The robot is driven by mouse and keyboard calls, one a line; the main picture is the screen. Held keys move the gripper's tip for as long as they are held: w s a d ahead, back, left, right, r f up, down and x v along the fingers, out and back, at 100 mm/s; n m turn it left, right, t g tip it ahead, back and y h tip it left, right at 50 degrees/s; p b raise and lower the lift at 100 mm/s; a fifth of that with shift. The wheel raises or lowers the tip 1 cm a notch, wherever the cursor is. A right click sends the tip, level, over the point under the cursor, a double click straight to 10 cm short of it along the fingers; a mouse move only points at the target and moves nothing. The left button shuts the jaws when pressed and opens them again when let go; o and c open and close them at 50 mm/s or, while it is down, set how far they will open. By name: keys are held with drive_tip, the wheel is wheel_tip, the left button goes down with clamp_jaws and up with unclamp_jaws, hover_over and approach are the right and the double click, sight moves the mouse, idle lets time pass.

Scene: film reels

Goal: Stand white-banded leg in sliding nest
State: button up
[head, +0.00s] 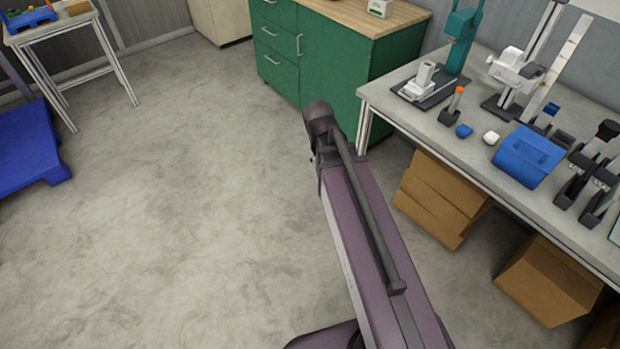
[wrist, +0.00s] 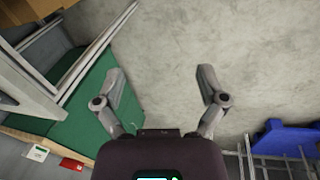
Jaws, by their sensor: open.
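My gripper (wrist: 161,88) shows in the wrist view with its two fingers wide apart and nothing between them. Bare floor and the edge of a green cabinet lie beyond the fingers. In the head view my arm reaches over the floor, and I cannot make out the fingers. I cannot identify a white-banded leg or a sliding nest for certain. A small dark holder with an orange-topped peg (head: 458,98) stands on the grey bench (head: 440,136) at the right. A blue tray (head: 28,17) with small coloured pieces sits on a table at far left, too small to read.
The bench also carries a blue box (head: 529,155), a teal press (head: 461,40) and a white-headed stand (head: 515,70). Cardboard boxes (head: 440,198) sit below it. A green cabinet (head: 333,62) stands behind, a blue pallet (head: 28,150) at left. The middle floor is clear.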

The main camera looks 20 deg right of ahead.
drive_tip(key=s+a+m+g+y, duration=0.1)
drive_tip(key=s+a+m+y, duration=0.1)
drive_tip(key=s+a, duration=0.4)
drive_tip(key=shift+a+f+m, duration=0.2)
drive_tip(key=shift+a+m, duration=0.1)
drive_tip(key=shift+m, duration=0.3)
drive_tip(key=shift+r, duration=0.1)
wheel_tip(320, 180, up, 4)
drive_tip(key=p, duration=0.3)
drive_tip(key=shift+f+p, duration=0.25)
drive_tip(key=shift+p, duration=0.05)
